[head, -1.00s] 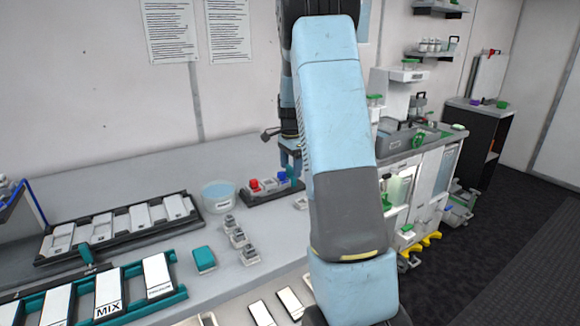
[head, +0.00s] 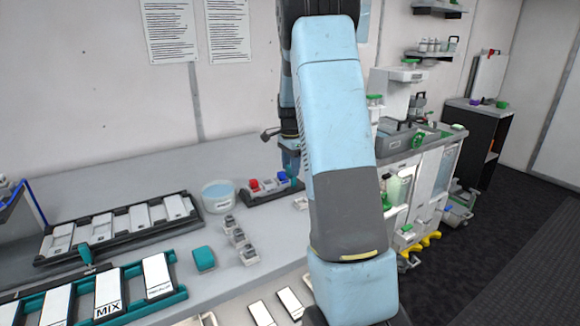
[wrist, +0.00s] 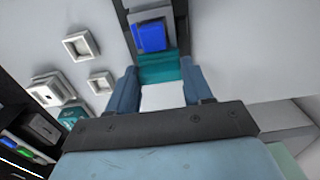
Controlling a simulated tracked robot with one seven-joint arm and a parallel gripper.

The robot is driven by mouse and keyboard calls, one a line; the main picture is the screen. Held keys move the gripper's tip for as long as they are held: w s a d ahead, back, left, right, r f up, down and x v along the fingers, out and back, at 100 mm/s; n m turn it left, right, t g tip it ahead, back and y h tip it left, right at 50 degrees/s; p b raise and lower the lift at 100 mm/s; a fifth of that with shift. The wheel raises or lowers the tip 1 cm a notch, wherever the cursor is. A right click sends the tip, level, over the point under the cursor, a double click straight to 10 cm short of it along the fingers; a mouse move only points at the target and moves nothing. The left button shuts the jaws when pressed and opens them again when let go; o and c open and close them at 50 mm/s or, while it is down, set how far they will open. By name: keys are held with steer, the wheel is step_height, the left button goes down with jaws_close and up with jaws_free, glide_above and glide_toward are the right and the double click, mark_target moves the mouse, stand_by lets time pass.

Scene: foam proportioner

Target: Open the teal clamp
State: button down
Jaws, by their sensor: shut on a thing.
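My gripper (wrist: 160,88) is seen from above in the wrist view, with one blue finger on each side of a teal piece, which I take to be the teal clamp (wrist: 159,68). The fingers are shut on it. A pale white face shows between them, nearer to the camera. A blue block (wrist: 150,38) sits just beyond the teal piece. In the head view my gripper (head: 291,163) points down by the right end of a dark tray with red and blue knobs (head: 268,186). My arm hides part of that area, and the clamp is not clear there.
A light blue tub (head: 218,195) stands left of the knob tray. A teal block (head: 204,259) and several small grey-white pieces (head: 237,238) lie in front. White-panelled racks (head: 120,228) fill the left. The bench behind the tub is clear.

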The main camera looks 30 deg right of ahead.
steer(key=shift+w+d+r, duration=0.1)
steer(key=shift+d, duration=0.9)
steer(key=shift+c, duration=2.2)
jaws_free()
step_height(320, 180, up, 14)
steer(key=shift+f, duration=0.2)
